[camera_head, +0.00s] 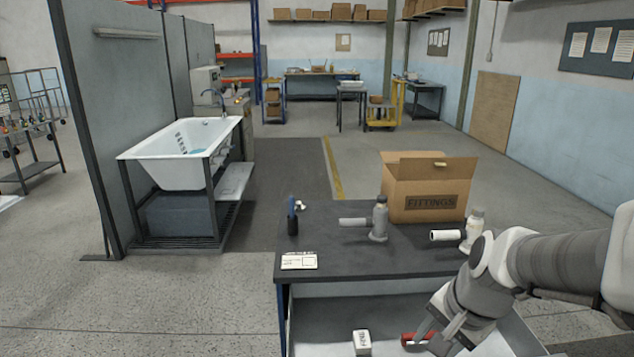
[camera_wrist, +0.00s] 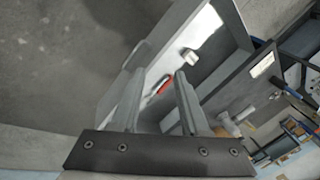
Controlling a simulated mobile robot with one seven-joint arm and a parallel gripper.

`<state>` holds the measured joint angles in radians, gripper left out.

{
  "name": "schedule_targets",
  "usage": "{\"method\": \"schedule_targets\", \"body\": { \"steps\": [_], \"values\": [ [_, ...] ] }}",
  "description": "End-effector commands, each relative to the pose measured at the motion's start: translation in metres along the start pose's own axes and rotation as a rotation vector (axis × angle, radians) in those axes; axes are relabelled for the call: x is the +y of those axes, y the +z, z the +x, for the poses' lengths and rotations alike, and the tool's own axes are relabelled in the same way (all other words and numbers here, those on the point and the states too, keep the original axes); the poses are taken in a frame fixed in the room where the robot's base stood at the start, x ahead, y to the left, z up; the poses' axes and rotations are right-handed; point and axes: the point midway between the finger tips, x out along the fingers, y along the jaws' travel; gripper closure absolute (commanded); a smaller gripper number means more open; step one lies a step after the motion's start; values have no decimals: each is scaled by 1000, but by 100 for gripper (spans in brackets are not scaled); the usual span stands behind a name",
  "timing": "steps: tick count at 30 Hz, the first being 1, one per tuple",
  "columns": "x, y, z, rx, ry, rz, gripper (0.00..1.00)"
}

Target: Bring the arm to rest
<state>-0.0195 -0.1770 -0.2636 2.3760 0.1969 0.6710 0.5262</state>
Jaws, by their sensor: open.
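My gripper (camera_head: 432,338) is at the lower right in the head view, at the end of my arm, which reaches in from the right edge. It points down over an open grey drawer (camera_head: 320,325) under the dark workbench top (camera_head: 340,262). In the wrist view the two fingers of my gripper (camera_wrist: 161,62) are apart with nothing held between them. A red and white item (camera_head: 412,338) lies in the drawer near the fingertips; it also shows between the fingers in the wrist view (camera_wrist: 161,86). I cannot tell the exact gap to it.
A small white box (camera_head: 362,342) lies in the drawer. On the bench stand a FITTINGS carton (camera_head: 420,190), two grey fittings (camera_head: 380,220) (camera_head: 473,232), a dark cup with blue tools (camera_head: 292,222) and a white label card (camera_head: 299,261). A bathtub (camera_head: 185,155) stands left on a frame.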

Motion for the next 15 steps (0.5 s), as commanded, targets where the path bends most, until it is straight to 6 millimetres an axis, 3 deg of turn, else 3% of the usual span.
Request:
{"method": "schedule_targets", "body": {
  "steps": [1, 6, 15],
  "values": [
    [-5, 9, -19, 13, -21, -88, 55],
    [-8, 39, -66, 64, -49, -398, 55],
    [4, 78, -122, 185, -18, -831, 55]
  ]
}}
